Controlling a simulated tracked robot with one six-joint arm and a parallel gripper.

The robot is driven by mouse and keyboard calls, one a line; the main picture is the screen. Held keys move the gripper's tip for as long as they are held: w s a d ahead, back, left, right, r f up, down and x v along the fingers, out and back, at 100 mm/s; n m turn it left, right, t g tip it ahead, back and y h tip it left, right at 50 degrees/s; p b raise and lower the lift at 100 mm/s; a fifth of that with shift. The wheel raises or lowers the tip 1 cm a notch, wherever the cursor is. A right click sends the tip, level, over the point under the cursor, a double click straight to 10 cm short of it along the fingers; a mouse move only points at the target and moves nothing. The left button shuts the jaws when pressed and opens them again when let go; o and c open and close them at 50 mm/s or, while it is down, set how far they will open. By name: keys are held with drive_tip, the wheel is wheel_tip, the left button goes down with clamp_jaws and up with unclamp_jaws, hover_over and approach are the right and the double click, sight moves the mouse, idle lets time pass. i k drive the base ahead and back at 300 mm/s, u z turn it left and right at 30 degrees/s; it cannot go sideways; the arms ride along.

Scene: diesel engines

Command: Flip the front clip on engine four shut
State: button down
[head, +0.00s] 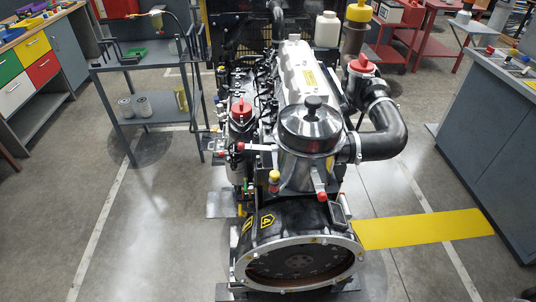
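Engine four (300,70) stands in the middle of the head view, with a yellow "4" mark (267,221) on its black front housing. A round canister with a dark domed lid (310,124) sits on its near end. A small red-tipped part (322,196) at the canister's near lower side looks like the front clip. Its exact angle is too small to tell. Another red-tipped lever (240,146) sticks out to the left of the canister. My gripper is not in view.
A black elbow pipe (385,135) bulges out right of the canister. A yellow floor plate (425,229) lies right of the engine. A grey shelf cart (145,65) stands left, a grey workbench (490,130) right. Floor at the near left is clear.

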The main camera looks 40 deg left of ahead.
sight(241, 146)
drive_tip(key=z, duration=0.25)
drive_tip(key=k, duration=1.15)
drive_tip(key=u, duration=2.4)
drive_tip(key=i, duration=0.6)
drive_tip(key=z, duration=0.05)
